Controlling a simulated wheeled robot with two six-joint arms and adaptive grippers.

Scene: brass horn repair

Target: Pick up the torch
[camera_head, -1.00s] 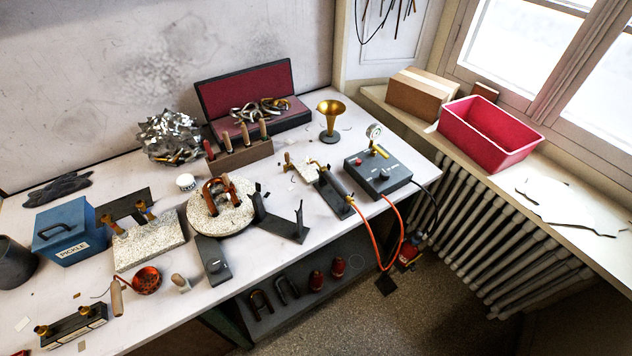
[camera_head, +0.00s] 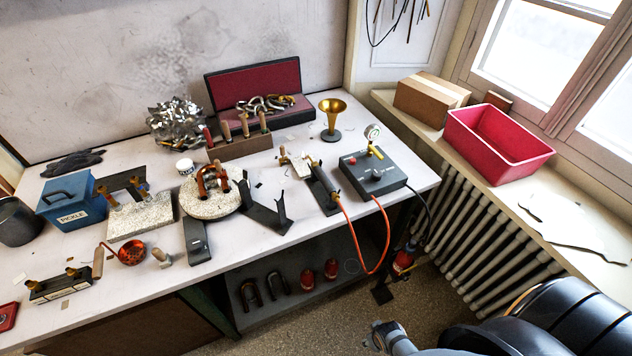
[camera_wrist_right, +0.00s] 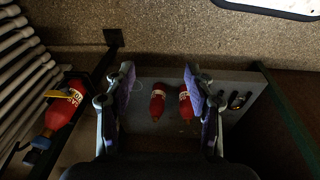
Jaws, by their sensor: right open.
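The torch (camera_head: 319,174) lies on a dark narrow stand (camera_head: 325,199) near the right end of the workbench. Its brass tip points to the back left, and an orange hose (camera_head: 375,262) runs from its rear end, looping over the bench's front edge. My right arm enters the head view at the lower right, with part of my right gripper (camera_head: 380,338) at the bottom edge, below and well apart from the torch. In the right wrist view my right gripper (camera_wrist_right: 159,82) is open and empty, its padded fingers spread. The torch is not visible there. My left gripper is not in view.
A grey control box (camera_head: 372,174) with a gauge stands right of the torch. An angled dark bracket (camera_head: 268,216) stands left of it. A red cylinder (camera_wrist_right: 63,109) is beside the radiator. The under-bench shelf (camera_wrist_right: 145,83) holds red bottles (camera_wrist_right: 157,101).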

